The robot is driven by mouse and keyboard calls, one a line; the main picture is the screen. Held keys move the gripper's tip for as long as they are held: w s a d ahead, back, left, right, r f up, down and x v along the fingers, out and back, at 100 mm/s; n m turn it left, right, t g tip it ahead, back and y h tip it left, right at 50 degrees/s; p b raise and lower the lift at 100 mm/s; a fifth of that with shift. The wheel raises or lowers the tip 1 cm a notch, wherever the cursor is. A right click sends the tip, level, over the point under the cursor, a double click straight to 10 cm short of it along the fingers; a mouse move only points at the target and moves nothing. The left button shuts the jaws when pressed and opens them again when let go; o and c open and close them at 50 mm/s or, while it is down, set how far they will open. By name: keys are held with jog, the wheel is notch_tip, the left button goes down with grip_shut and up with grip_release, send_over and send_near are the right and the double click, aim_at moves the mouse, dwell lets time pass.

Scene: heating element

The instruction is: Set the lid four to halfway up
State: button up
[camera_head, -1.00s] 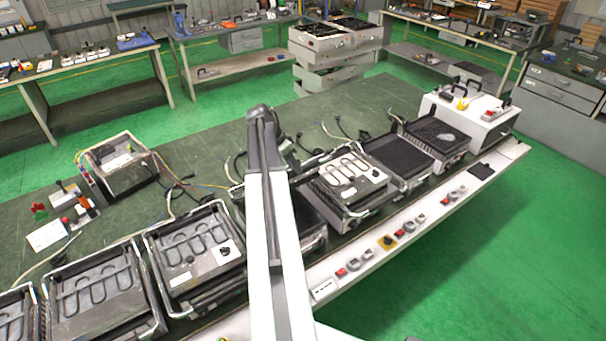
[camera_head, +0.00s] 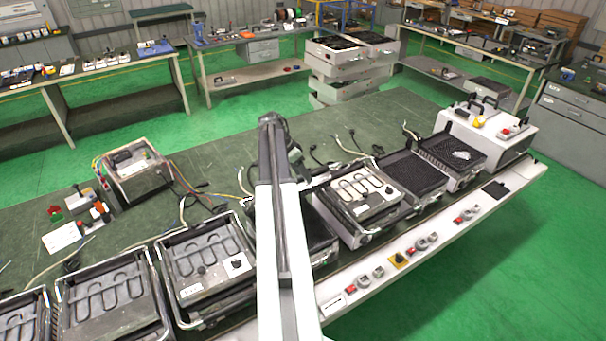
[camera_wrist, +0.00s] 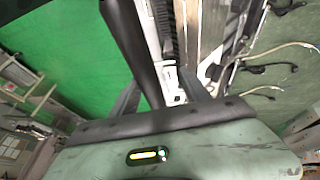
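Several grill units with wire frames stand in a row along the table's front edge in the head view. Coil-bearing plates show on the left unit (camera_head: 108,300), the one beside it (camera_head: 203,263) and a unit right of my arm (camera_head: 357,190). A dark unit (camera_head: 318,232) is partly hidden behind my arm. I see no number marking lid four, and its angle is unclear. My gripper's tips are hidden in the head view. In the wrist view, my gripper's (camera_wrist: 162,78) two dark fingers stand apart. A thick dark bar (camera_wrist: 130,40) crosses close by; whether it touches them is unclear.
A control strip (camera_head: 440,240) with red switches and knobs runs along the front edge. Loose cables (camera_head: 185,200) and a wired box (camera_head: 135,172) lie behind the row. A white machine (camera_head: 488,130) stands at the right end. Green floor is clear at front right.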

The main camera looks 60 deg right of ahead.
jog(key=shift+s, duration=0.1)
dwell(0.3)
jog(key=shift+r, duration=0.1)
jog(key=p+v, duration=0.6)
jog(key=v, duration=0.1)
jog(key=w+a+f+b, duration=0.1)
jog(key=w+a+f, duration=0.1)
jog(key=w+a, duration=0.4)
jog(key=w, duration=0.3)
jog(key=shift+w, duration=0.25)
